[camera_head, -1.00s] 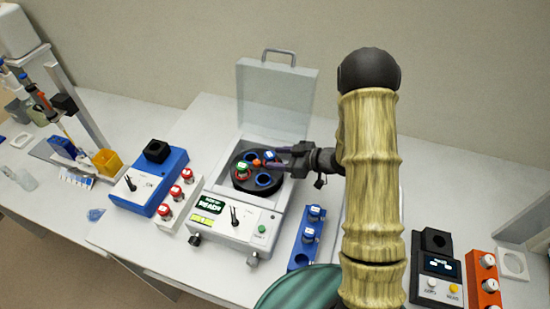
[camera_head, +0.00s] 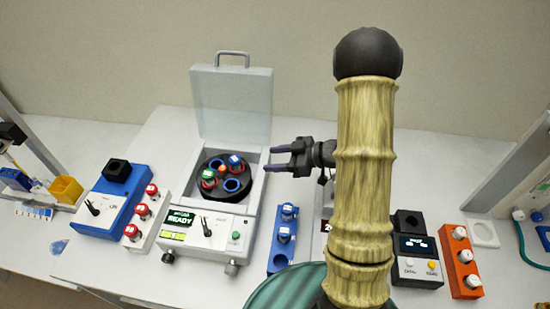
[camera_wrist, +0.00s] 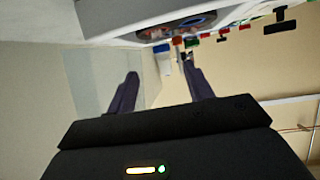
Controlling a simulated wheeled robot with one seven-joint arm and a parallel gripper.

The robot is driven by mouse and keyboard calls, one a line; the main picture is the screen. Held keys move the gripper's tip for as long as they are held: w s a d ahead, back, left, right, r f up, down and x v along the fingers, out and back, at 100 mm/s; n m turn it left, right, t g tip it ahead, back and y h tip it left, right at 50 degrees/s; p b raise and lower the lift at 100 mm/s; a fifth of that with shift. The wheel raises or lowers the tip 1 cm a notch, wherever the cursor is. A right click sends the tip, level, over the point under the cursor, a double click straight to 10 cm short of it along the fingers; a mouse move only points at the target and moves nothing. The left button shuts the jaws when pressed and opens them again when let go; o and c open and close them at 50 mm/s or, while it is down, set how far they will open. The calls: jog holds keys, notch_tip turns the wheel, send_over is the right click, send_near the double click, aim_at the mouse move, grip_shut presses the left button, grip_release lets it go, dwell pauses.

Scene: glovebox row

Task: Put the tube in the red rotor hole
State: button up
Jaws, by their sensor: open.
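In the head view the black rotor (camera_head: 243,171) sits in the open centrifuge (camera_head: 210,218). A blue-capped tube (camera_head: 235,160) stands in the rotor at its back right, and a green-capped tube (camera_head: 207,176) stands at its front left. Two blue-ringed holes are empty. Some red shows around the seated tubes; I cannot make out which rim is red. My gripper (camera_head: 268,158) is open and empty, to the right of the rotor and apart from the blue-capped tube. Its spread fingers also show in the wrist view (camera_wrist: 160,72).
The centrifuge lid (camera_head: 232,105) stands raised behind. A blue rack (camera_head: 275,255) with blue-capped tubes is at front right. A white rack (camera_head: 150,222) with red-capped tubes and a blue device (camera_head: 120,195) stand left. A dark reader (camera_head: 415,262) and orange rack (camera_head: 465,270) are right.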

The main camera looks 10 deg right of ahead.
jog(key=w+d+r+m+t+h, duration=0.2)
jog(key=d+r+m+h, duration=0.3)
jog(key=h, duration=0.5)
jog(key=s+a+m+g+h, duration=0.1)
jog(key=s+a+m+g, duration=0.1)
jog(key=s, duration=0.6)
jog(key=s+a+m+g, duration=0.1)
jog(key=s+m+g, duration=0.2)
jog(key=s+m, duration=0.2)
jog(key=s, duration=0.3)
jog(key=shift+s+a+r+g+h, duration=0.25)
jog(key=shift+s+a+g+h, duration=0.05)
jog(key=shift+s+a+h, duration=0.1)
jog(key=shift+d, duration=0.1)
jog(key=shift+c, duration=0.2)
